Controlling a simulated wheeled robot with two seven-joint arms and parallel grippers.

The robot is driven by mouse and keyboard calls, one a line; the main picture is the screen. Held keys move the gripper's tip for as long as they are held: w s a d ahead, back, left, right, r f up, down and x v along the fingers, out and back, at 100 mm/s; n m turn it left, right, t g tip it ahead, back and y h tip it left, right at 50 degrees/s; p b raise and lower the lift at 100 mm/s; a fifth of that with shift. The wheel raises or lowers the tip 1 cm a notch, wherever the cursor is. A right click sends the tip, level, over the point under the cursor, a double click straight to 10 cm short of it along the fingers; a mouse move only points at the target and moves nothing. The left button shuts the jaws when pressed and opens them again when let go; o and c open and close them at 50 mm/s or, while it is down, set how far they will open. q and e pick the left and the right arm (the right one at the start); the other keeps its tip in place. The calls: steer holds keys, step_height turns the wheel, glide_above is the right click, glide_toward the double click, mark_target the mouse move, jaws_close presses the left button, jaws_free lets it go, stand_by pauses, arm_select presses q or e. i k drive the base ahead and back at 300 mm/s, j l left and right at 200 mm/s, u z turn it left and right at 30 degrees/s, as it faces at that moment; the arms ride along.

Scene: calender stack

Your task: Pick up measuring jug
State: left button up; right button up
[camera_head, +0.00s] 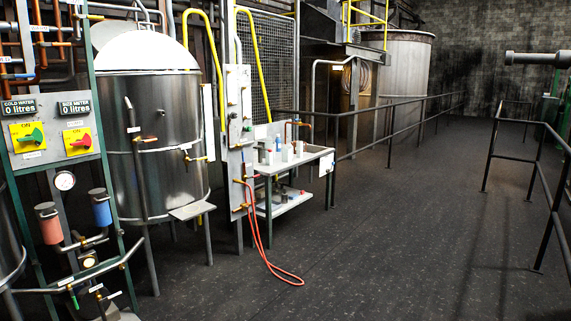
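Several small white containers (287,153) and a blue item (278,143) stand on a white-topped bench (318,153) near the middle of the view. They are too small for me to tell which, if any, is the measuring jug. Neither of my grippers shows in the head view. More small items, also unclear, sit on the bench's lower shelf (284,203).
A red hose (268,262) trails onto the floor in front of the bench. A large metal tank (170,145) and a gauge panel (58,140) stand at left. Dark railings (391,131) run behind the bench and at right. The central floor (400,230) is clear.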

mark_target(287, 152)
steer(key=i+l+z, duration=0.2)
steer(key=i, duration=0.2)
steer(key=i+z, duration=0.25)
steer(key=i, duration=0.2)
steer(key=i+z, duration=0.15)
steer(key=i, duration=3.05)
steer(key=i+u, duration=0.15)
steer(key=i, duration=0.5)
steer(key=i+l+u, duration=0.2)
steer(key=i, duration=0.4)
steer(key=i+l+u, duration=0.15)
steer(key=i+u, duration=0.2)
steer(key=i+l+u, duration=0.6)
steer(key=u, duration=0.15)
steer(key=i+l+u, duration=0.15)
steer(key=i+l, duration=0.15)
steer(key=i, duration=0.25)
